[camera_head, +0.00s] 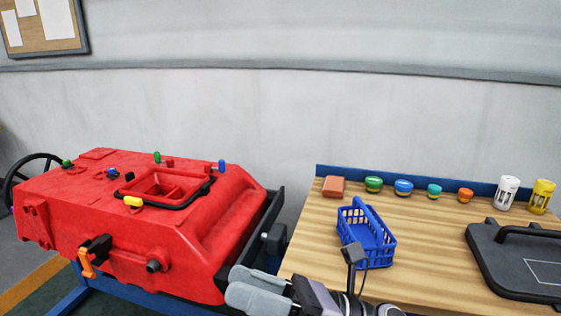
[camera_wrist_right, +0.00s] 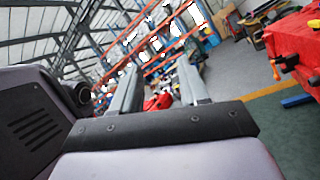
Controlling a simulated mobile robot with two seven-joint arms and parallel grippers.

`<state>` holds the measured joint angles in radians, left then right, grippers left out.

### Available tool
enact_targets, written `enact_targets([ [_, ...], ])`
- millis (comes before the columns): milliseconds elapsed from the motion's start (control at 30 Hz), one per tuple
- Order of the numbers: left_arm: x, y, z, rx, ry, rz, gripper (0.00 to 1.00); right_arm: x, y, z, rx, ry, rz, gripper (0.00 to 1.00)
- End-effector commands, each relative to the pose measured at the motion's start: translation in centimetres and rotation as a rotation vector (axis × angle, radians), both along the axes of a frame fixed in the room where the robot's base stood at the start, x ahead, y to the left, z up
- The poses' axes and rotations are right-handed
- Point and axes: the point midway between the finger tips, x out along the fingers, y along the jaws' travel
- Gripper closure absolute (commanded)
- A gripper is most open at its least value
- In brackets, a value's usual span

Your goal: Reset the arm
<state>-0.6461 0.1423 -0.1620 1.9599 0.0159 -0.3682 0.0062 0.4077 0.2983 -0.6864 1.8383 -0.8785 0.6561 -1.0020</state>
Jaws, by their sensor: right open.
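My right gripper (camera_head: 237,284) is at the bottom middle of the head view, its grey fingers pointing left. It is in front of the gap between the red scrubber tank (camera_head: 226,226) and the wooden table (camera_head: 300,248). In the right wrist view, the two fingers of the right gripper (camera_wrist_right: 160,78) stand apart with nothing between them. The red tank also shows at the right edge of the wrist view (camera_wrist_right: 296,45). My left gripper is not in view.
On the table are a blue basket (camera_head: 378,262), a brick-red block (camera_head: 333,187), several small coloured jars along the back, a white canister (camera_head: 507,192), a yellow canister (camera_head: 541,196) and a black lid (camera_head: 500,272). An orange-handled valve (camera_head: 87,262) sticks out of the tank's front.

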Motion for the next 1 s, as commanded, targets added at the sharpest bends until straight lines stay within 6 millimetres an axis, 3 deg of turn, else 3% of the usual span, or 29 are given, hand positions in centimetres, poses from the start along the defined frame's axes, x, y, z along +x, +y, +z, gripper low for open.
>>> enact_targets([
  [133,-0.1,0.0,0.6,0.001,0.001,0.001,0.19,3.0,-3.5,-1.9,0.214,0.482,-0.097,0.56],
  [233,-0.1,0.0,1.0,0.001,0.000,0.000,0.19,4.6,-6.4,-4.7,0.366,0.794,-0.158,0.56],
  [433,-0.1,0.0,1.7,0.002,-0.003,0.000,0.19,5.3,-12.7,-13.2,0.706,1.398,-0.286,0.56],
  [567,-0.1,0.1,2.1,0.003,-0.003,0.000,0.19,3.1,-16.8,-19.9,0.961,1.760,-0.381,0.56],
  [700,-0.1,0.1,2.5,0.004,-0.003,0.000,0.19,-1.4,-20.5,-26.6,1.249,2.082,-0.491,0.56],
  [833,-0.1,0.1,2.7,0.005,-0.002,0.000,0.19,-5.7,-22.7,-30.8,1.468,2.272,-0.575,0.56],
  [1000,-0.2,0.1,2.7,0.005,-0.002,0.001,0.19,-8.7,-23.8,-33.1,1.619,2.377,-0.633,0.56],
])
